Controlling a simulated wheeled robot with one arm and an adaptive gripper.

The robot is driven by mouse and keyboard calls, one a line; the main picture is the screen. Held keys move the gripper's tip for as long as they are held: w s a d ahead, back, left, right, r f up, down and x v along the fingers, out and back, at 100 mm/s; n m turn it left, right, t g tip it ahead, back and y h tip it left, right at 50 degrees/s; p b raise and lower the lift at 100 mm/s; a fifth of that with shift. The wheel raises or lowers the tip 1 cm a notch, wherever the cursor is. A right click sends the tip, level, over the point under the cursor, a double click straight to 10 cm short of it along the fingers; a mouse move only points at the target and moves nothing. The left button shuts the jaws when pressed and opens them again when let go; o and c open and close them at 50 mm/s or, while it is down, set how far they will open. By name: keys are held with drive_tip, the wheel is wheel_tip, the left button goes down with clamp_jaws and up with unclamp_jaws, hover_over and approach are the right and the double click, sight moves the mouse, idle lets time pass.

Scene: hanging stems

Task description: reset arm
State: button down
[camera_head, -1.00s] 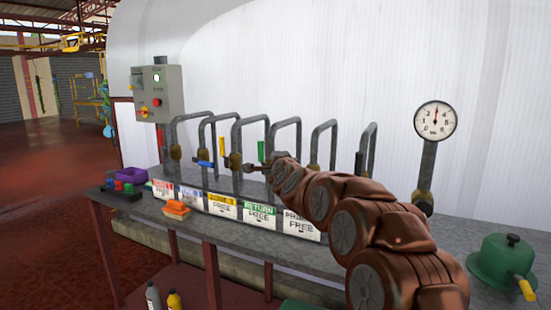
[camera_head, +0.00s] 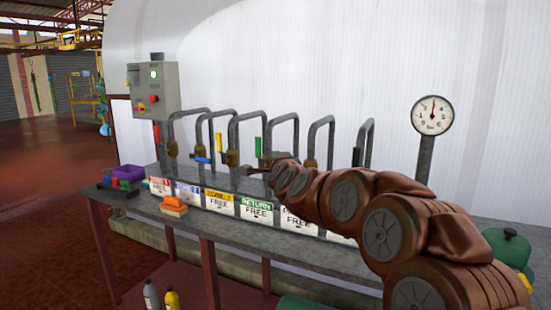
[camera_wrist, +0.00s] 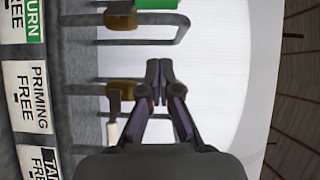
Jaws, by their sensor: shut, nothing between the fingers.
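My arm's gripper (camera_head: 250,170) is at the row of bent grey pipes with brass valves, above the labelled panels, in the head view. In the wrist view my gripper (camera_wrist: 159,68) has its two dark fingertips together with nothing between them. A pipe with a brass valve (camera_wrist: 121,88) and a white-handled lever (camera_wrist: 112,131) are just left of the fingers. I cannot tell whether the fingers touch the pipe. In the head view a green lever (camera_head: 257,147), a yellow lever (camera_head: 218,143) and a blue lever (camera_head: 201,160) show on the valves.
The grey bench (camera_head: 190,231) carries an orange brush (camera_head: 173,205) and a purple bin (camera_head: 128,172). A control box (camera_head: 152,90) stands behind at left, a pressure gauge (camera_head: 432,115) at right. Bottles (camera_head: 172,300) stand below.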

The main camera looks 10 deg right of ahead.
drive_tip(key=s+a+f+n+g+y+p, duration=0.2)
drive_tip(key=s+a+f+n+g, duration=0.15)
drive_tip(key=s, duration=0.35)
drive_tip(key=s+a+f+n+g+y+p, duration=0.1)
drive_tip(key=s+a+f+n+g+p, duration=0.1)
drive_tip(key=s+n, duration=0.35)
drive_tip(key=s+a+f+n+g+y+p, duration=0.1)
drive_tip(key=s+a+f+n+g+y, duration=0.15)
drive_tip(key=s, duration=0.55)
drive_tip(key=s+d+f+n+g+h+p, duration=0.1)
drive_tip(key=s+d+f+n+g+p, duration=0.1)
drive_tip(key=s, duration=1)
drive_tip(key=s+d+f+n+g+h+p, duration=0.1)
drive_tip(key=s+d+f+g, duration=0.3)
drive_tip(key=s, duration=0.9)
drive_tip(key=s+d+f+n+g+h+p, duration=0.2)
drive_tip(key=s+g, duration=0.3)
drive_tip(key=s, duration=0.8)
drive_tip(key=shift+d+f+n+p, duration=0.35)
drive_tip(key=shift+d+f+n, duration=0.05)
drive_tip(key=shift+n, duration=0.45)
drive_tip(key=shift+h, duration=0.25)
